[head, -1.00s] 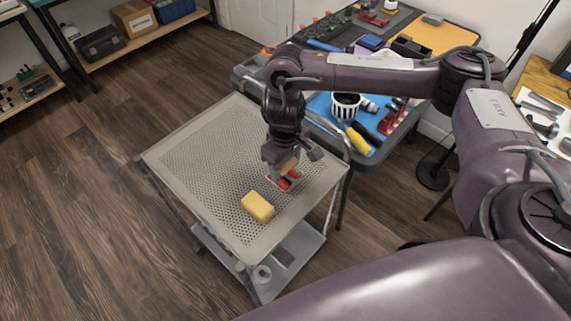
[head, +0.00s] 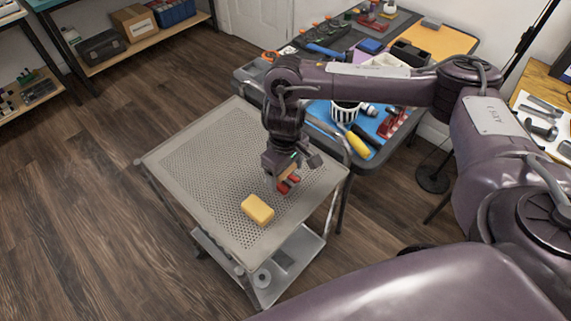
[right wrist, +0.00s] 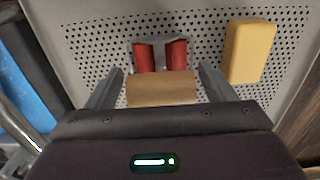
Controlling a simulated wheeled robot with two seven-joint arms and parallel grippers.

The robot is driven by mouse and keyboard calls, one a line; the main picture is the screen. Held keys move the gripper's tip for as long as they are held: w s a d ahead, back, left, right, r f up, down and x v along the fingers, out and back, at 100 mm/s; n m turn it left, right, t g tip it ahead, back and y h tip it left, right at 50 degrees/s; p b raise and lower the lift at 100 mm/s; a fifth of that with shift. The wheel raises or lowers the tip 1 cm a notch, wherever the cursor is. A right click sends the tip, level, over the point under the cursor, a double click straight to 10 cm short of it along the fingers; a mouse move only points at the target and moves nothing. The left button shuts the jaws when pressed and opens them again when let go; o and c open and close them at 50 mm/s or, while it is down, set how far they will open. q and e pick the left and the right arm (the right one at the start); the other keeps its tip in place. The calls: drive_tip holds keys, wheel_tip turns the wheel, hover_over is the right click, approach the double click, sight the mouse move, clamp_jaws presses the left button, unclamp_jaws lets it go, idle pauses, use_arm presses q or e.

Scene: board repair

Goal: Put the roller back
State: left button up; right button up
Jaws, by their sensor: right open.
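A tool with red cylindrical parts (head: 288,184), seemingly the roller, is on the perforated top of a grey cart (head: 200,150). In the right wrist view it shows two red cylinders (right wrist: 145,57) side by side and a tan block-like part (right wrist: 161,88) nearer me. My right gripper (head: 284,178) is over it, pointing down. In the right wrist view the gripper (right wrist: 161,84) is open, with its fingers on either side of the tan part and a gap at each side. My left gripper is not in view.
A yellow block (head: 257,209) lies on the cart close to the gripper; it also shows in the right wrist view (right wrist: 249,52). A workbench with a blue mat (head: 318,108), a striped cup (head: 345,112) and several tools stands behind. The cart's left half is clear.

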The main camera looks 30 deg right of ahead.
drive_tip(key=shift+w+r, duration=0.1)
drive_tip(key=shift+r, duration=0.35)
wheel_tip(320, 180, up, 12)
drive_tip(key=p, duration=0.4)
drive_tip(key=shift+r, duration=0.15)
